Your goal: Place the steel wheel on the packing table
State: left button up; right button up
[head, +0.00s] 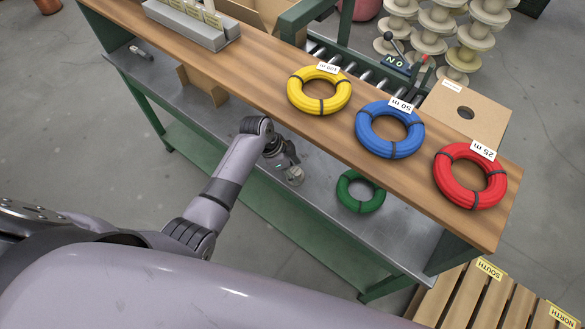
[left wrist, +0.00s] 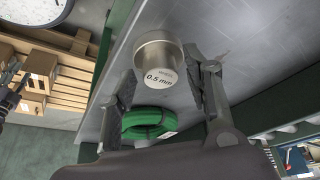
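The steel wheel (left wrist: 160,65) is a small silvery cylinder with a wider flange and a "0.5 mm" label. In the head view the steel wheel (head: 295,175) is by the grey lower shelf, just past my left gripper (head: 284,158). In the left wrist view my left gripper (left wrist: 160,82) has its fingers apart on either side of the wheel. A gap shows at the left finger; the right fingertip is close to the wheel, and I cannot tell whether it touches. The packing table (head: 255,65) has a wooden top above the shelf. My right gripper is not in view.
Yellow (head: 319,91), blue (head: 389,130) and red (head: 470,176) coils lie on the tabletop. A green coil (head: 361,191) lies on the lower shelf, right of the wheel. A grey rack (head: 188,22) stands at the top's far left. Bare wood lies between rack and yellow coil.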

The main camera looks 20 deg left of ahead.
pick_arm(q)
jog(key=shift+a+r, duration=0.15)
jog(key=shift+r, duration=0.25)
jog(key=b+v, duration=0.1)
jog(key=v, duration=0.5)
jog(key=shift+r, duration=0.35)
jog(key=shift+s+a, duration=0.15)
